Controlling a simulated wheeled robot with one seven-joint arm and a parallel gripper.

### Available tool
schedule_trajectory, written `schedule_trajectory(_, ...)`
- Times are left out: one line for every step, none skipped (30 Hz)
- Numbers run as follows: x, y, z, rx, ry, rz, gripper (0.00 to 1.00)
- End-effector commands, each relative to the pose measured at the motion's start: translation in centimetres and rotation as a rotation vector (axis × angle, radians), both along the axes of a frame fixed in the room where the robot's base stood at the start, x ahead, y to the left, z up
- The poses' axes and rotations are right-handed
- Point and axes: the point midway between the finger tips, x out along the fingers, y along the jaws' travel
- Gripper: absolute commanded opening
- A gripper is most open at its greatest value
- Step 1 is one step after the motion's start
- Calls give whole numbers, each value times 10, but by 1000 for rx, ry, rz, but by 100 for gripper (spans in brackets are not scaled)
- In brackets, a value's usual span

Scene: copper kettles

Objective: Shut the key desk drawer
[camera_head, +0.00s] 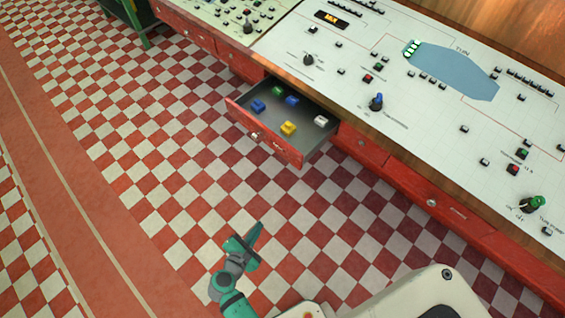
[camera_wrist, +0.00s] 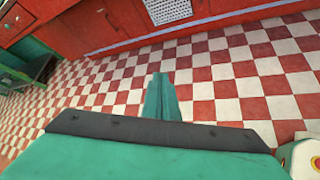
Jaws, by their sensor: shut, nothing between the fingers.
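The key desk drawer (camera_head: 265,138) is a red-fronted drawer pulled out from the desk in the head view. Its grey inside holds several small blocks: blue (camera_head: 258,106), green (camera_head: 277,91), yellow (camera_head: 288,128) and white (camera_head: 320,121). The drawer's front has a small pale knob (camera_head: 255,136). My gripper (camera_head: 256,231) is green, shut and empty. It is in front of the drawer, apart from it, over the checkered floor. In the wrist view its closed fingers (camera_wrist: 161,98) point towards the red desk base.
The desk's white control panel (camera_head: 400,60) carries knobs, buttons and a blue shape. Shut red drawers (camera_head: 362,146) line the desk's front beside the open one. A green-legged stand (camera_head: 140,22) is at the upper left. The checkered floor (camera_head: 150,150) before the drawer is clear.

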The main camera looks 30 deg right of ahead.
Motion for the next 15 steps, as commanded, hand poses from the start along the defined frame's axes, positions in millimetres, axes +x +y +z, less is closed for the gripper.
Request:
schedule_trajectory(20,-9,13,-105,31,-6,0)
schedule_trajectory(28,-14,20,-171,55,-12,0)
schedule_trajectory(39,-20,33,-258,86,-23,0)
schedule_trajectory(46,-24,42,-318,107,-35,0)
schedule_trajectory(53,-28,52,-375,127,-48,0)
schedule_trajectory(61,-32,64,-444,150,-66,0)
schedule_trajectory(66,-35,73,-492,168,-80,0)
schedule_trajectory(71,-37,83,-535,182,-96,0)
schedule_trajectory(76,-39,93,-585,200,-114,0)
schedule_trajectory(80,-40,101,-617,211,-126,0)
schedule_trajectory(82,-41,107,-645,220,-138,0)
schedule_trajectory(85,-41,114,-675,232,-153,0)
schedule_trajectory(87,-42,119,-694,237,-161,0)
schedule_trajectory(88,-42,122,-709,243,-170,0)
schedule_trajectory(89,-43,125,-723,250,-176,0)
